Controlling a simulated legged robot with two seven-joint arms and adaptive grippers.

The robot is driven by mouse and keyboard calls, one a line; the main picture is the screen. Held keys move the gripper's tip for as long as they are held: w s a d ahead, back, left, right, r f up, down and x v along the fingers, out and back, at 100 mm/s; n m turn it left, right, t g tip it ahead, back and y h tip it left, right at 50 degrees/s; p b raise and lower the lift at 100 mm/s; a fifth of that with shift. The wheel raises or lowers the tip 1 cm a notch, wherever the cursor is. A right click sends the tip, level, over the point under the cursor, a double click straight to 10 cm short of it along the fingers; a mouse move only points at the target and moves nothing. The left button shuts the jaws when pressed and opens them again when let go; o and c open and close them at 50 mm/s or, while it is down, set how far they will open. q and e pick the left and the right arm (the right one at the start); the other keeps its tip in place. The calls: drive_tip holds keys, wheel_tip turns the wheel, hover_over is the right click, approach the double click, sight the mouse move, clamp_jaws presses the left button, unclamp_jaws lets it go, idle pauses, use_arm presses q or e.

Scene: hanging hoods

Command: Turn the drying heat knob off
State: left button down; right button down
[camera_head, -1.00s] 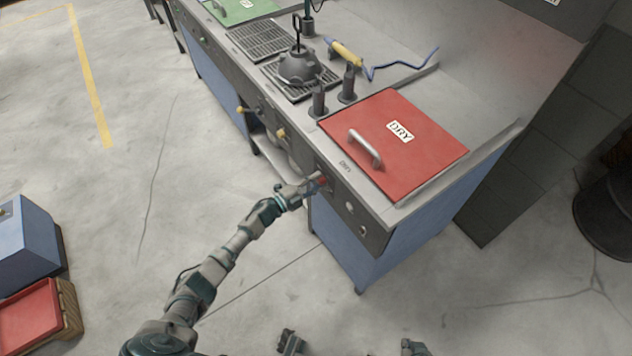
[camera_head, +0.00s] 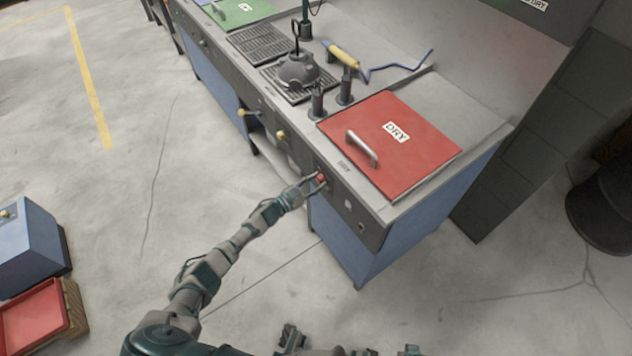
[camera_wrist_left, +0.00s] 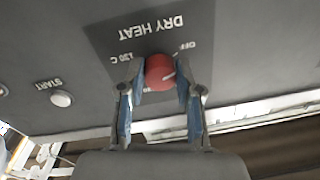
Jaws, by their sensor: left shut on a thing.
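The red drying heat knob (camera_head: 321,178) is on the front panel, below the red DRY lid. In the left wrist view the round red knob (camera_wrist_left: 160,72) sits on a dark plate (camera_wrist_left: 155,35) reading DRY HEAT upside down, with OFF and 130 C marks. A white line on the knob lies at its right part, close to the right finger. My left gripper (camera_head: 318,183) reaches the panel from the left. In the wrist view its two fingers (camera_wrist_left: 160,80) are shut on the knob, one on each side. My right gripper is not clearly in view.
The white START button (camera_wrist_left: 61,98) is beside the knob plate. The red DRY lid (camera_head: 390,146) with a metal handle is above. Yellow-tipped levers stick out farther along the front. A blue box (camera_head: 27,245) and red tray (camera_head: 35,320) stand on the floor at left.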

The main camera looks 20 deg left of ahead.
use_arm(q)
drive_tip(key=shift+s+a+f+n, duration=0.15)
drive_tip(key=shift+f+n, duration=0.35)
drive_tip(key=shift+n, duration=0.6)
use_arm(e)
drive_tip(key=shift+w+f, duration=0.15)
drive_tip(key=shift+f, duration=0.7)
use_arm(q)
drive_tip(key=c, duration=1)
unclamp_jaws()
drive_tip(key=shift+o, duration=1.1)
drive_tip(key=shift+r, duration=0.2)
use_arm(e)
drive_tip(key=shift+a, duration=0.15)
